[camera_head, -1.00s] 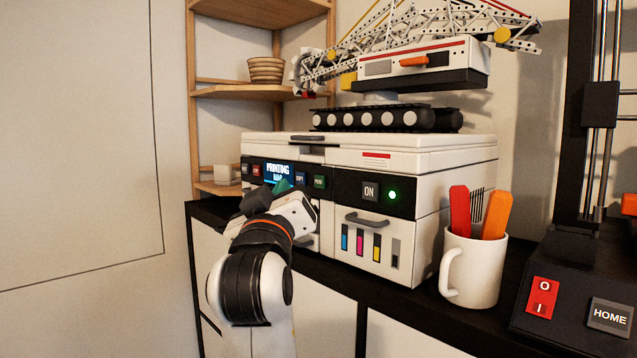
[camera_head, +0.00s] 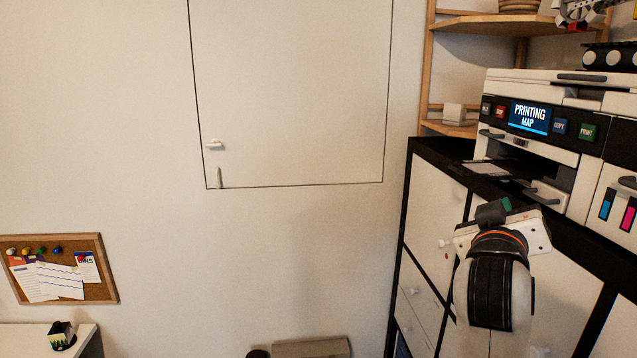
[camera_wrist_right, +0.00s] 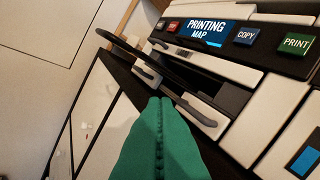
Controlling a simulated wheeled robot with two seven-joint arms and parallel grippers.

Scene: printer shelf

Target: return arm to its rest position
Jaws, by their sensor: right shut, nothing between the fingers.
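My right gripper (camera_head: 496,208) is in front of the printer, lower than its button panel, with its green fingers pressed together and nothing between them. The closed green fingers also show in the right wrist view (camera_wrist_right: 160,112), pointing toward the printer's front slot. They look apart from the panel buttons. The white and black printer (camera_head: 570,95) stands on the dark-topped cabinet, its screen (camera_head: 530,117) reading "PRINTING MAP". The green PRINT button (camera_head: 590,132) is uncovered. My left gripper is not in view.
A dark output tray (camera_head: 487,168) sticks out at the printer's front left. The cabinet (camera_head: 436,190) with white doors lies below. A wooden corner shelf (camera_head: 450,127) stands behind. A corkboard (camera_head: 102,290) hangs at far left. The space left of my arm is clear.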

